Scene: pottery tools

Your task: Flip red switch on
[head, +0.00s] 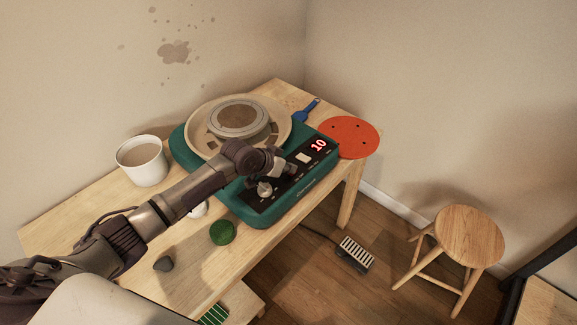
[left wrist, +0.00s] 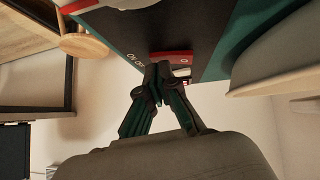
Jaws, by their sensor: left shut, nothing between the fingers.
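The red switch (left wrist: 171,57) shows in the left wrist view on the black control panel, beside white lettering. Its on or off position cannot be told. In the head view my gripper hides it. The teal pottery wheel (head: 241,211) stands on the table, and its panel display (head: 318,145) glows with a red 10. My left gripper (head: 268,187) is shut and empty over the near end of the panel. In the left wrist view its fingertips (left wrist: 158,76) are close together right at the switch; I cannot tell whether they touch. My right gripper is not in view.
A stool (head: 456,237) and a foot pedal (head: 355,255) stand on the floor.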

